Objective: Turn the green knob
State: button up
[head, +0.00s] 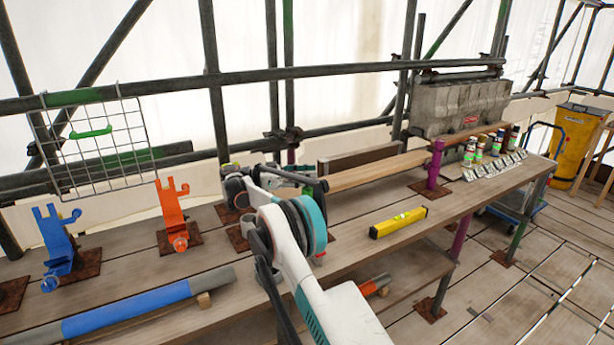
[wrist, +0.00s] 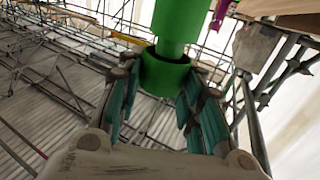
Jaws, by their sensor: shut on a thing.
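A blue clamp (head: 58,245) and an orange clamp (head: 173,215) stand left on the bench (head: 350,240). A blue-grey tube (head: 130,310) lies in front. A yellow level (head: 398,222) lies right of my arm. Spray cans (head: 482,148) stand farther right. Scaffold poles run behind.

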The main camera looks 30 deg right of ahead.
dwell(0.4)
jog(key=o, duration=1.1)
jog(key=shift+d, duration=0.1)
notch_tip(320, 180, up, 10)
